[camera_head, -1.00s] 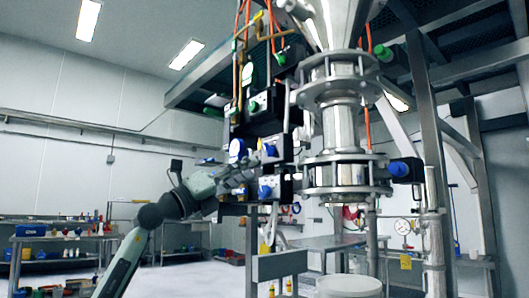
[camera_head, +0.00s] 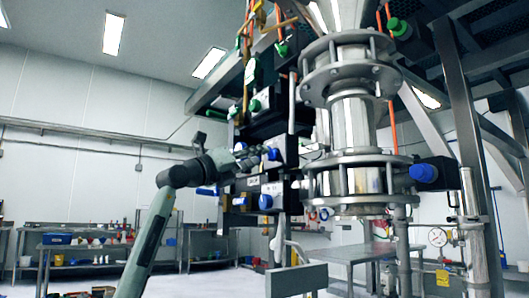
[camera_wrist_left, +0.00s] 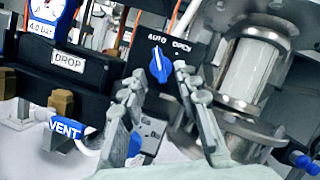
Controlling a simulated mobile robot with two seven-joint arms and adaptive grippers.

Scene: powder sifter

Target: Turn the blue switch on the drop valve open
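The blue switch (camera_wrist_left: 158,65) sits on a black panel marked AUTO and OPEN, beside a box labelled DROP (camera_wrist_left: 68,62). Its raised grip stands roughly upright, tilted a little, below the lettering. My left gripper (camera_wrist_left: 159,75) is open, one finger on either side of the switch in the picture. I cannot tell whether either finger touches it. In the head view my left gripper (camera_head: 255,155) is at the upper control box, close to a blue knob (camera_head: 273,154). My right gripper is not in view.
A blue VENT handle (camera_wrist_left: 64,130) is left of my fingers in the wrist view. Another blue knob (camera_head: 265,201) is on the lower box. The steel valve column (camera_head: 355,120) stands close on the right. A workbench (camera_head: 75,247) stands at the back left.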

